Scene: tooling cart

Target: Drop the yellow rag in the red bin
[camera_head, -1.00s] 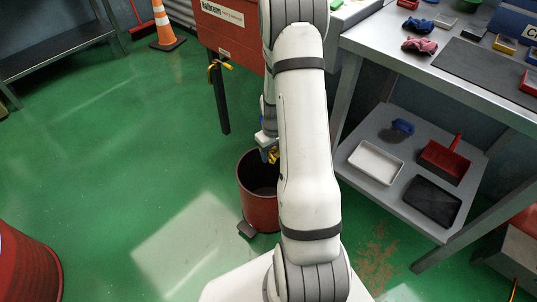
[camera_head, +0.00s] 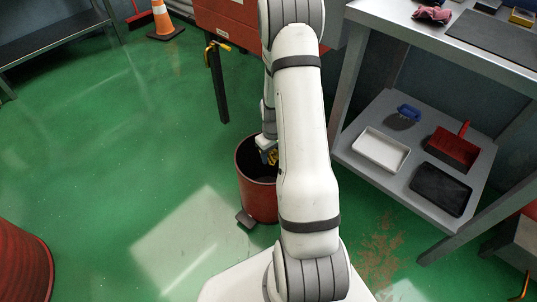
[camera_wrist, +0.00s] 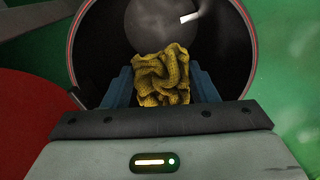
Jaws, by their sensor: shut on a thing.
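The yellow rag (camera_wrist: 162,78) is crumpled between the two blue fingers of my gripper (camera_wrist: 163,88) in the wrist view. My gripper is shut on it. The red bin (camera_head: 257,200) is an open round pedal bin on the green floor in the head view. Its rim and dark inside (camera_wrist: 105,50) lie beyond the rag in the wrist view. In the head view my gripper (camera_head: 270,155) is at the bin's mouth, with a bit of yellow showing beside my arm. My arm hides the bin's right side and most of the rag.
A metal bench on the right has a lower shelf (camera_head: 345,150) with a white tray (camera_head: 381,150), a black tray (camera_head: 440,190), a red dustpan (camera_head: 453,150) and a blue brush (camera_head: 408,113). A red drum (camera_head: 22,265) stands at lower left. Floor left of the bin is clear.

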